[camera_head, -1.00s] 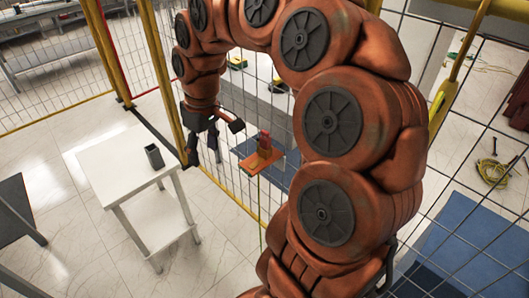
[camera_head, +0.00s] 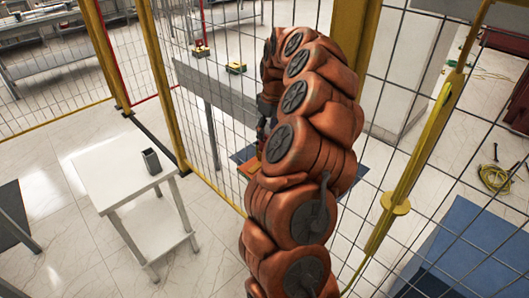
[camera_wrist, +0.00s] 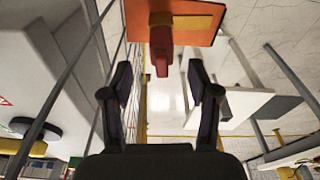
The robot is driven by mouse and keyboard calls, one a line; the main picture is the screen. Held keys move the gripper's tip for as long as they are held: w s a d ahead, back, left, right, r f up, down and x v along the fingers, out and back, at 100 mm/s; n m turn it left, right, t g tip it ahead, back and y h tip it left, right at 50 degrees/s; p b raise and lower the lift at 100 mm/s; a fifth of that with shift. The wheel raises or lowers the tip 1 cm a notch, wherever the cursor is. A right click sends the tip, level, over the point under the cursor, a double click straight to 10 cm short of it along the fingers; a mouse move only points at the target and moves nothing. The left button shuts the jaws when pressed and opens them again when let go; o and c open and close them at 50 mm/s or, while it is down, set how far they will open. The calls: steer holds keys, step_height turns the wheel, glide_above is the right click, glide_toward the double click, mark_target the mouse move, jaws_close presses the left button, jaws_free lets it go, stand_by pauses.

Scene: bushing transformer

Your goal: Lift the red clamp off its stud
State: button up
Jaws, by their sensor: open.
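The red clamp (camera_wrist: 162,52) sticks out from an orange board (camera_wrist: 206,22) at the top of the wrist view. A brown-orange block (camera_wrist: 160,19) lies behind it, and I cannot make out the stud. My gripper (camera_wrist: 160,80) is open, with one dark finger on each side of the picture. The clamp's near end shows in line with the gap between the fingertips; I see no contact. In the head view, a corner of the orange board (camera_head: 243,156) shows left of my arm. The clamp is hidden there behind my arm.
A wire fence with yellow posts (camera_head: 162,85) runs beside my arm. A grey bench (camera_head: 215,80) with small yellow items stands behind the fence.

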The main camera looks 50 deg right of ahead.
steer(key=shift+w+a+f+p, duration=0.15)
steer(key=shift+f+p, duration=0.15)
steer(key=shift+f, duration=0.65)
steer(key=shift+w+d+f+p, duration=0.1)
steer(key=shift+f+p, duration=0.2)
steer(key=shift+f, duration=0.6)
steer(key=shift+w+a+f+p, duration=0.15)
steer(key=shift+f+p, duration=0.15)
steer(key=shift+f, duration=0.65)
steer(key=shift+d, duration=0.1)
jaws_close()
steer(key=shift+r, duration=0.1)
steer(key=shift+r+b, duration=0.95)
steer(key=shift+r, duration=2.5)
steer(key=a+b, duration=0.4)
steer(key=a, duration=1.4)
step_height(320, 180, up, 7)
steer(key=p, duration=0.2)
steer(key=shift+w+p, duration=0.25)
steer(key=shift+p, duration=0.05)
